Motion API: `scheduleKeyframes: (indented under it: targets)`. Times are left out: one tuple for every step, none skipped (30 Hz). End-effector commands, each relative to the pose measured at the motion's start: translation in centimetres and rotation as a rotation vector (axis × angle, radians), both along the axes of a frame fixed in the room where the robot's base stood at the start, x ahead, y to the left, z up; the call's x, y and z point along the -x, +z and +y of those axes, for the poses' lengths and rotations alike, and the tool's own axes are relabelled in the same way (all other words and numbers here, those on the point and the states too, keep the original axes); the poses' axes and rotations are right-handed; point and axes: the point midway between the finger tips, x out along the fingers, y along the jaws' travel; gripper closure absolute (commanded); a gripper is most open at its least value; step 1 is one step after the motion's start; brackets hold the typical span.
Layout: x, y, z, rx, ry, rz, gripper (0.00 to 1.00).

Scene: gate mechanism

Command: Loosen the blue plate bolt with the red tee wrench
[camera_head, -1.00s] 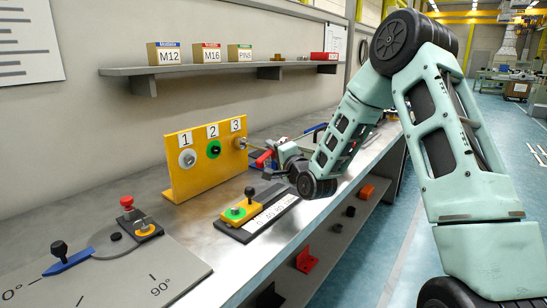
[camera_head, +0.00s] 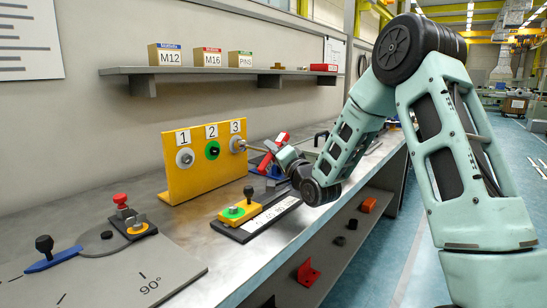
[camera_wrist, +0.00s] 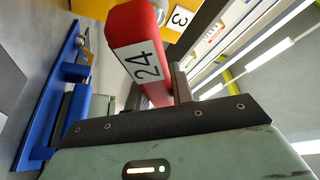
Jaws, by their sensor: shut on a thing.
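The red tee wrench shows in the wrist view as a thick red bar (camera_wrist: 138,45) marked 24. My gripper (camera_wrist: 155,92) is shut on it, and the palm hides part of it. In the head view the wrench's red bar (camera_head: 283,137) tilts up to the right beside my gripper (camera_head: 281,152). I cannot tell whether the wrench is seated on a bolt. A blue part (camera_wrist: 55,115) lies left of the gripper in the wrist view; I cannot identify its bolt.
The yellow panel (camera_head: 179,186) stands on the grey bench, with a green fitting (camera_head: 212,150) under label 2. A small yellow block (camera_head: 239,212) with a black knob sits in front. A dial board (camera_head: 120,268) lies at the left. A shelf (camera_head: 210,77) with boxes is above.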

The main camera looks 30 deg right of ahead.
Motion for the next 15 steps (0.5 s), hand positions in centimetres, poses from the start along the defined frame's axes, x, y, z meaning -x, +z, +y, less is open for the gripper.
scheduleKeyframes:
  targets:
    - [-0.1, 0.3, 0.2, 0.000, 0.006, -0.005, 1.00]
    - [-0.1, 0.3, 0.2, 0.000, 0.005, -0.004, 1.00]
    - [-0.1, 0.3, 0.2, -0.001, 0.005, -0.004, 1.00]
    - [0.0, 0.3, 0.2, -0.001, 0.005, -0.004, 1.00]
    - [0.0, 0.3, 0.2, -0.001, 0.005, -0.004, 1.00]
    - [0.1, 0.3, 0.2, -0.001, 0.005, -0.003, 1.00]
    - [0.1, 0.3, 0.1, -0.002, 0.005, -0.003, 1.00]
    - [0.2, 0.3, 0.1, -0.002, 0.005, -0.003, 1.00]
    - [0.3, 0.3, 0.0, -0.002, 0.004, -0.004, 1.00]
    - [0.4, 0.3, 0.0, -0.002, 0.004, -0.003, 1.00]
    - [0.5, 0.3, 0.0, -0.002, 0.004, -0.003, 1.00]
    - [0.6, 0.2, -0.1, -0.002, 0.004, -0.003, 1.00]
    - [0.7, 0.2, -0.1, -0.003, 0.002, -0.002, 1.00]
    - [0.8, 0.2, -0.2, -0.003, 0.002, -0.002, 1.00]
    - [0.9, 0.2, -0.2, -0.003, 0.002, -0.002, 1.00]
